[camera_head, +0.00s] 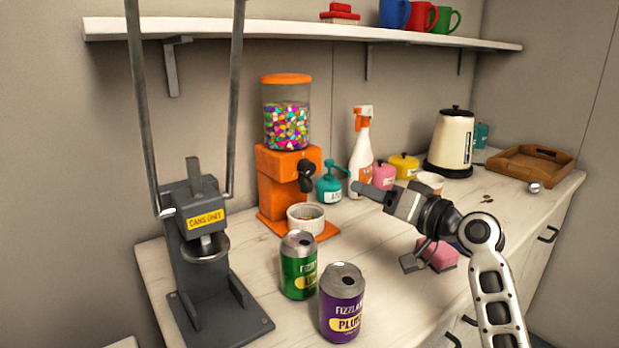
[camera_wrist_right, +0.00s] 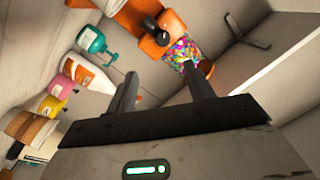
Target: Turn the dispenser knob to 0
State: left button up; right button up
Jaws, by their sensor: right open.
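The orange candy dispenser (camera_head: 270,185) stands on the counter near the wall, with a clear drum of colourful candy (camera_head: 287,125) on top. Its black knob (camera_head: 306,176) is on the front; I cannot read any number at it. In the right wrist view the knob (camera_wrist_right: 152,27) lies beyond the fingertips, on the dispenser's orange body (camera_wrist_right: 130,15). A small white bowl (camera_head: 306,218) sits on the dispenser's base under the knob. My right gripper (camera_head: 380,226) is open and empty, to the right of the knob and apart from it; its fingers also show in the wrist view (camera_wrist_right: 160,78). My left gripper is out of view.
A can crusher (camera_head: 195,215) stands at left. Green (camera_head: 298,268) and purple (camera_head: 342,305) cans stand in front. A teal pump bottle (camera_head: 329,188), spray bottle (camera_head: 361,155) and kettle (camera_head: 451,143) line the back. A pink sponge (camera_head: 440,256) lies below my right gripper. A shelf (camera_head: 290,32) hangs above.

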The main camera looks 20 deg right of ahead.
aim_at(312, 170)
jog(key=x, duration=0.5)
jog(key=p+x, duration=0.1)
jog(key=x, duration=0.9)
jog(key=shift+a+r+p, duration=0.25)
jog(key=shift+r+p, duration=0.05)
jog(key=shift+p, duration=0.05)
jog(key=shift+f, duration=0.1)
jog(key=c, duration=1)
